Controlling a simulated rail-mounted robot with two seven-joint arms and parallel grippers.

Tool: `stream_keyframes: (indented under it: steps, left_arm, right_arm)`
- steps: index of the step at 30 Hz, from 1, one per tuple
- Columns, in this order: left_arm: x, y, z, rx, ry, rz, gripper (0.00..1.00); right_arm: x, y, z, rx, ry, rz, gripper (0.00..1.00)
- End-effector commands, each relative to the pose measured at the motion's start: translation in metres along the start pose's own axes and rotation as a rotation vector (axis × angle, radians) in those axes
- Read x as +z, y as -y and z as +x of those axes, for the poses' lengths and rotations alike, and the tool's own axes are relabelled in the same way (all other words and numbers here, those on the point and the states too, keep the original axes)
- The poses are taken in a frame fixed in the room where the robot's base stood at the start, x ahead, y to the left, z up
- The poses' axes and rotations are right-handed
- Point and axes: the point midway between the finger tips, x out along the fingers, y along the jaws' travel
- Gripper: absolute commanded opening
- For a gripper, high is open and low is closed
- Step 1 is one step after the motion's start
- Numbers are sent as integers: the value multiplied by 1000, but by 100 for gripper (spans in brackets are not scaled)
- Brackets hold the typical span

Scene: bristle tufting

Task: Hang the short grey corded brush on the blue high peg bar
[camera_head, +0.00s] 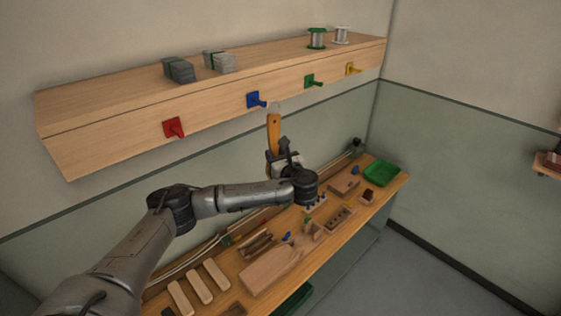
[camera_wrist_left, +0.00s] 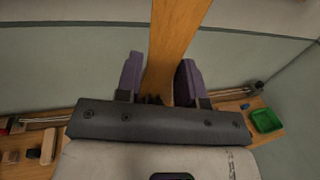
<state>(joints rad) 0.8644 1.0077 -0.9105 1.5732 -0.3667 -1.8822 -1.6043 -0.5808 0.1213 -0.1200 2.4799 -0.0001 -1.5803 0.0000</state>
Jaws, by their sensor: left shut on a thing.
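My left gripper (camera_head: 273,153) is raised in front of the wall shelf and is shut on a wooden brush (camera_head: 274,132), which stands upright in the jaws. A pale grey loop, likely its cord, shows at its top. In the left wrist view the brush's wooden body (camera_wrist_left: 174,45) runs up between the two dark fingers (camera_wrist_left: 158,80); its bristles cannot be made out. The blue peg (camera_head: 256,99) sticks out of the shelf front, just left of the brush's top in the head view. Whether the loop touches the peg cannot be told. My right gripper is not in view.
A red peg (camera_head: 173,128), a green peg (camera_head: 313,80) and a yellow peg (camera_head: 353,69) share the shelf front (camera_head: 215,110). Grey bundles (camera_head: 180,70) and spools (camera_head: 317,38) sit on top. Below, the workbench (camera_head: 240,285) holds wooden blocks and a green tray (camera_head: 381,173).

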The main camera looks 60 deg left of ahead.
Motion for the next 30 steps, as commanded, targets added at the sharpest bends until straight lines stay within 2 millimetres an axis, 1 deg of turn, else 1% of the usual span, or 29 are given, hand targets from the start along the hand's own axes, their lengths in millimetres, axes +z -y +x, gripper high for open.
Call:
stream_keyframes:
  steps: [1,9,21,23,30]
  left_arm:
    - [-3,-1,4,1,1,-1,11]
    - [-5,-6,21,1,1,-1,11]
    - [-6,-12,45,1,1,-1,11]
    - [-7,-13,48,1,0,-1,11]
    - [-8,-15,54,1,0,0,11]
  right_arm:
    - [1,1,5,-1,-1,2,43]
    - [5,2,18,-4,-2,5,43]
    - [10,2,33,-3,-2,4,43]
    - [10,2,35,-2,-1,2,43]
    - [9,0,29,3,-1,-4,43]
